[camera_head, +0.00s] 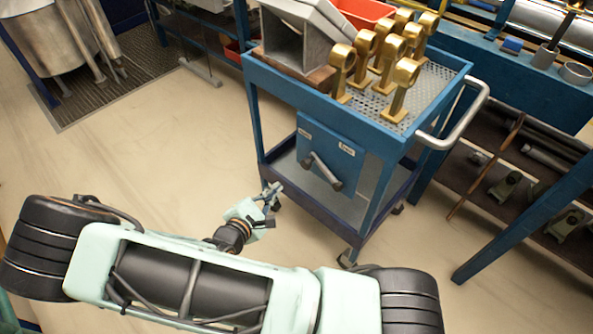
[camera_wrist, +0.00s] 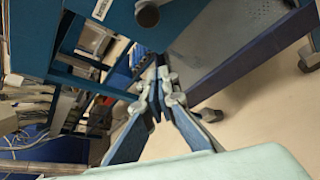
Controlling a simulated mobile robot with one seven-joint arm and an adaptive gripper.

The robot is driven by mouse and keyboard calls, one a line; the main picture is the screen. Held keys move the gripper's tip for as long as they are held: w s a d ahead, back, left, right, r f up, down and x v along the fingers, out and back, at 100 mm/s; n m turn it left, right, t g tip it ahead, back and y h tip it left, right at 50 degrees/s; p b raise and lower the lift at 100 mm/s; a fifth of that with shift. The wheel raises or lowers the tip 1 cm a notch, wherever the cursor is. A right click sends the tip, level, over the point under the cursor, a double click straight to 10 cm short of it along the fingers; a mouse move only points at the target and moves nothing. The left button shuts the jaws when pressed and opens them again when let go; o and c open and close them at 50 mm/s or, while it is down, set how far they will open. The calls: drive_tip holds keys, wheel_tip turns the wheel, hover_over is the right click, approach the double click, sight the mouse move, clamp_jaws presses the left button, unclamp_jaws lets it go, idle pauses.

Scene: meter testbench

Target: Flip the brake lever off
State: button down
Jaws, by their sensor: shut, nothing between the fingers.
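The brake lever (camera_head: 324,172) is a dark grey bar on a blue panel (camera_head: 343,160) on the side of the cart. It slants down to the right in the head view, with a small white label above each side. In the wrist view, its rounded end (camera_wrist: 147,14) shows at the top edge. My gripper (camera_head: 272,190) is to the left of the panel and lower in the head view, apart from the lever. In the wrist view, my gripper (camera_wrist: 157,68) has its fingertips together and holds nothing. The label text is too small to read surely.
The blue cart (camera_head: 262,110) carries brass eyelet parts (camera_head: 403,85), a grey metal housing (camera_head: 290,45) and a red bin (camera_head: 362,12). A handle (camera_head: 470,110) juts from its right. A blue workbench (camera_head: 540,215) stands at the right. The floor left of the cart is clear.

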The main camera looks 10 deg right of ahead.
drive_tip(key=b+x, duration=0.1)
drive_tip(key=x, duration=1)
drive_tip(key=shift+s+d+r, duration=0.3)
drive_tip(key=shift+s+r, duration=0.3)
drive_tip(key=shift+r, duration=0.25)
drive_tip(key=shift+s+d+r, duration=0.35)
drive_tip(key=shift+s+r, duration=0.3)
drive_tip(key=shift+r, duration=0.25)
